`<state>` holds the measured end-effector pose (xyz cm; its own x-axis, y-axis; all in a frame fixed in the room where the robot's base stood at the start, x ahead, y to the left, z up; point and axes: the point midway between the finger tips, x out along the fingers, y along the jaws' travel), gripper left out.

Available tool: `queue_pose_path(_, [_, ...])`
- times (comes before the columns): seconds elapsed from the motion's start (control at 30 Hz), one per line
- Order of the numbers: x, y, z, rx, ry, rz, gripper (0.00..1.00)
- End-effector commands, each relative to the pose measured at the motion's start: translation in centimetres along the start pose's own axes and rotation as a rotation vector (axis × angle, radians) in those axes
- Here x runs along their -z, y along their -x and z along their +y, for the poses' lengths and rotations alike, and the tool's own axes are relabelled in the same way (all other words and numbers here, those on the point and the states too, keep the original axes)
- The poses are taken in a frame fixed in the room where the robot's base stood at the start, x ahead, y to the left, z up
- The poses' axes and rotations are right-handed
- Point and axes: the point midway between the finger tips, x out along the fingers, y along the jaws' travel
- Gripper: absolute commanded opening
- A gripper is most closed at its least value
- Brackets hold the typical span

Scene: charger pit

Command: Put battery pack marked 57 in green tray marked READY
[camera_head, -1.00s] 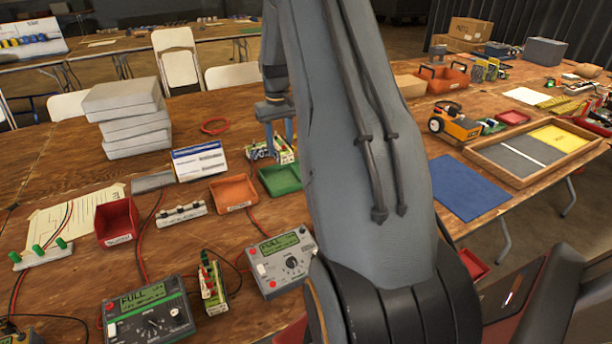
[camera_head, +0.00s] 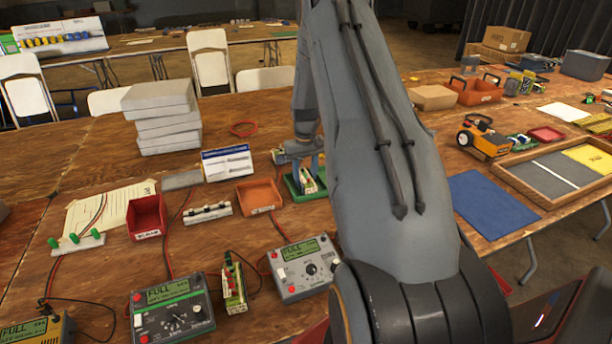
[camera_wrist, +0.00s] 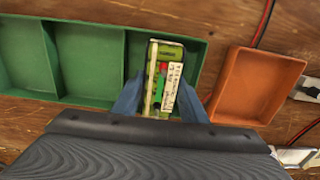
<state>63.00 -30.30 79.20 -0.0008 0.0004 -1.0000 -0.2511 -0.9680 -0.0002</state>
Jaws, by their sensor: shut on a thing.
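My gripper (camera_wrist: 160,103) is shut on a battery pack (camera_wrist: 165,75) with a green body, a white label strip and a red part. The label is too small to read. In the wrist view the pack is over the right-hand part of the green tray (camera_wrist: 85,20), between the blue fingers. I cannot tell whether it touches the tray floor. In the head view the pack (camera_head: 307,181) shows in the jaws at the green tray (camera_head: 293,190), which my arm partly hides. The tray's marking is not visible.
An orange tray (camera_head: 258,196) stands close beside the green tray. A blue and white card (camera_head: 228,163) stands behind them. Another pack (camera_head: 234,288) lies between two chargers (camera_head: 172,310) (camera_head: 303,268) in front. A red bin (camera_head: 147,216) and grey stacked boxes (camera_head: 163,115) are to the left.

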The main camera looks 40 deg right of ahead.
Motion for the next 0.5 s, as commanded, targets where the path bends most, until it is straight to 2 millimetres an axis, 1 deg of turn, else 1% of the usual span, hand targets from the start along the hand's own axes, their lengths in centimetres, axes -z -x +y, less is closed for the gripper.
queue_pose_path(0.2, [0.15, 0.12, 0.04, -0.001, 0.0, 0.004, 0.0])
queue_pose_path(0.37, [0.15, -0.26, 0.04, -0.001, 0.0, 0.003, 0.0])
queue_pose_path(0.4, [0.07, -0.27, 0.03, 0.0, 0.0, 0.002, 0.46])
queue_pose_path(0.47, [0.06, -0.26, 0.03, 0.0, 0.0, 0.001, 0.56])
queue_pose_path(0.5, [0.06, -0.25, 0.03, 0.0, 0.0, 0.001, 0.57])
